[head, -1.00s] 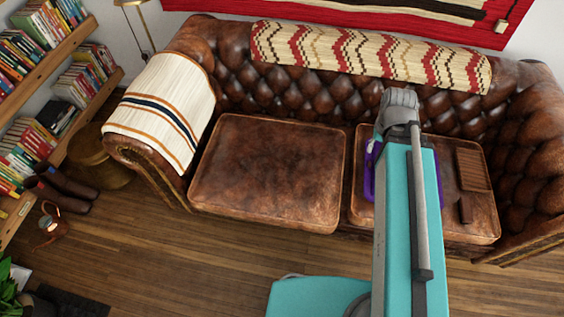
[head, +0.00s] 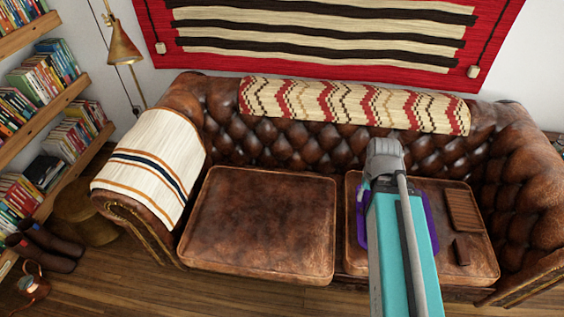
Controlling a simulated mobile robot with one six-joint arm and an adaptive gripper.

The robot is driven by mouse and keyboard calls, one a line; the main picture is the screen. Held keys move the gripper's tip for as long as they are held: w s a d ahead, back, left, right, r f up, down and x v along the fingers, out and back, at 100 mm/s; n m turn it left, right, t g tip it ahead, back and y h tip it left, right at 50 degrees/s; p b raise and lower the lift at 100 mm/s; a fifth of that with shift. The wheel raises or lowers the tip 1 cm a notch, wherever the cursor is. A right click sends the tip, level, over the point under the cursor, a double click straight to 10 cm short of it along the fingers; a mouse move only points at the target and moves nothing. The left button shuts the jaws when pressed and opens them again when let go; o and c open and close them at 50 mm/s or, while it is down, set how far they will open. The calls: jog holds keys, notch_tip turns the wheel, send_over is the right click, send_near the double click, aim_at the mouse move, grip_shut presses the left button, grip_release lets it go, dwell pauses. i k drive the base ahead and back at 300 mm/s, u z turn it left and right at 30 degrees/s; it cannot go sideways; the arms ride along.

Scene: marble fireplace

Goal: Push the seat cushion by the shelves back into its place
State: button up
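The seat cushion by the shelves (head: 262,222) is the brown leather one on the left half of the sofa (head: 265,130). It lies flat and slightly skewed, its front edge out at the sofa's front. A narrow dark gap separates it from the right seat cushion (head: 482,247). I cannot tell how wide the gap behind it is. My teal arm with its grey joint reaches over the right cushion, apart from the left one. My gripper does not show.
The right cushion bears a purple-edged item (head: 431,225), partly hidden by my arm, a ribbed brown item (head: 463,211) and a small dark block (head: 461,251). Bookshelves (head: 52,110), a brass lamp (head: 123,45), boots (head: 40,247) and a round stool (head: 85,217) stand left.

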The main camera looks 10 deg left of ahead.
aim_at(281, 227)
jog(key=u, duration=0.95)
jog(key=k, duration=0.45)
jog(key=z, duration=0.8)
